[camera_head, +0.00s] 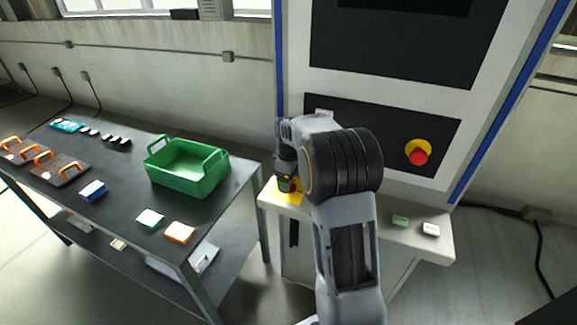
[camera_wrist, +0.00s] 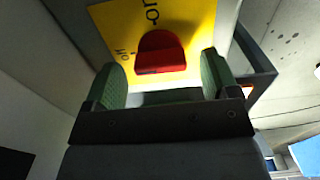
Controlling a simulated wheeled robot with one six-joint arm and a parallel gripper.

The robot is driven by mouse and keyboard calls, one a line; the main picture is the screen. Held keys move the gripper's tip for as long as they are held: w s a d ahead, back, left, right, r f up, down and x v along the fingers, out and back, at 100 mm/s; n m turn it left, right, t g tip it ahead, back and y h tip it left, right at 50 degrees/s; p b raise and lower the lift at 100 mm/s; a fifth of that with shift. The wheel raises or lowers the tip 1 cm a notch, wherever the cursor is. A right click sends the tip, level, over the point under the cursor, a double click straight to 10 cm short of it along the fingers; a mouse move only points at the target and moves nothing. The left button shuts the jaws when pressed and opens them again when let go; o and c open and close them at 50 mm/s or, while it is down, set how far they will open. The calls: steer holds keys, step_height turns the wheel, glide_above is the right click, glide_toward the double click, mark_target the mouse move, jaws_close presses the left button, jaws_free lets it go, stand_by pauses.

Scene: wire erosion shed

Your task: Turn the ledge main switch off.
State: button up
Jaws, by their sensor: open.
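The ledge main switch is a red knob (camera_wrist: 160,52) on a yellow plate (camera_wrist: 190,18) in the wrist view. The plate carries black lettering. One mark by the knob reads "on"; another at its left is too small to read surely. In the head view the yellow plate (camera_head: 289,197) lies at the left end of the ledge, with the red knob mostly hidden by my gripper. My gripper (camera_wrist: 163,76) is open, its two green-padded fingers apart, one on either side of the knob's near end. Contact with the knob cannot be told.
The pale ledge (camera_head: 385,229) also holds a green block (camera_head: 400,221) and a white block (camera_head: 431,230). A red stop button (camera_head: 418,157) is on the cabinet panel above. A dark table (camera_head: 125,190) at the left bears a green crate (camera_head: 188,185) and several small items.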

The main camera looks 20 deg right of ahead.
step_height(320, 180, up, 13)
steer(key=shift+b, duration=0.3)
steer(key=shift+r, duration=0.1)
stand_by(0.5)
